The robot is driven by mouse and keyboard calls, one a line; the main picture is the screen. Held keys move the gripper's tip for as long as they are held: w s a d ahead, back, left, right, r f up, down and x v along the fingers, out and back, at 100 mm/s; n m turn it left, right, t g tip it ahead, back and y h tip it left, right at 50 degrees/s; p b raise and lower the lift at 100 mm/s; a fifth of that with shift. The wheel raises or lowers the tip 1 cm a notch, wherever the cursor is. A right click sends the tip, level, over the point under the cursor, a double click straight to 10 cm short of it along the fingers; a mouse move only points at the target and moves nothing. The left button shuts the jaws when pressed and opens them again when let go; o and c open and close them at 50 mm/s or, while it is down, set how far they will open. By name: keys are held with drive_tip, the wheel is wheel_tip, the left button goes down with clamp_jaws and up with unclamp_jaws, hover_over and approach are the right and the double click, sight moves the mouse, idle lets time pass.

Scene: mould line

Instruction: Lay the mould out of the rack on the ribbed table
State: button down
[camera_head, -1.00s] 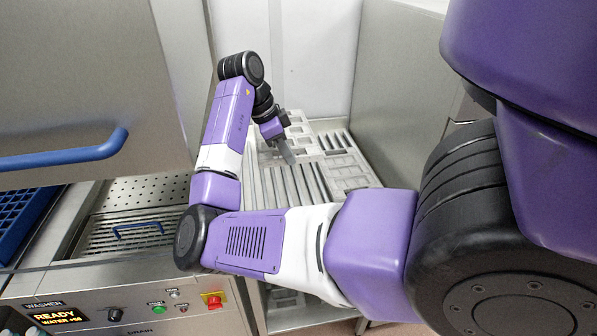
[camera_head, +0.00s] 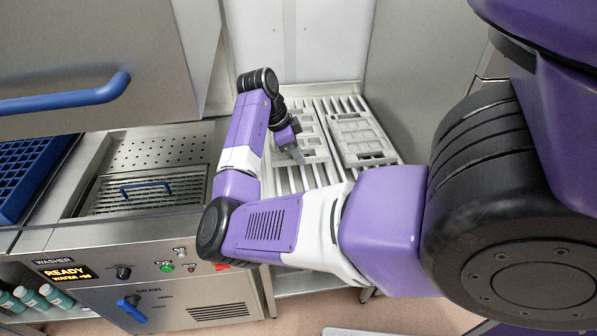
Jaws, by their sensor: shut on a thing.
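My gripper (camera_head: 298,153) is small in the head view, past my bent arm, and is shut on a pale grey mould (camera_head: 316,150). This mould has shallow recesses and lies low over the ribbed table (camera_head: 293,182), partly hidden by my gripper and wrist. I cannot tell whether it touches the ribs. A second pale grey mould (camera_head: 362,138) lies on the ribs to its right, with a narrow gap between them. My arm hides the front of the table. I cannot make out a rack holding moulds.
On the left is a steel washer (camera_head: 190,283) with a raised hood (camera_head: 80,50) and blue handle. A perforated basin holds a tray with a blue handle (camera_head: 146,187). A blue grid rack (camera_head: 30,175) stands at the far left. Steel walls close the table's back and right.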

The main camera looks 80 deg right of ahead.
sight(297, 164)
drive_tip(key=shift+f+b, duration=1.65)
drive_tip(key=shift+f, duration=0.55)
drive_tip(key=shift+r, duration=0.1)
drive_tip(key=c, duration=1.6)
unclamp_jaws()
drive_tip(key=shift+b+v, duration=0.6)
drive_tip(key=shift+v, duration=3.15)
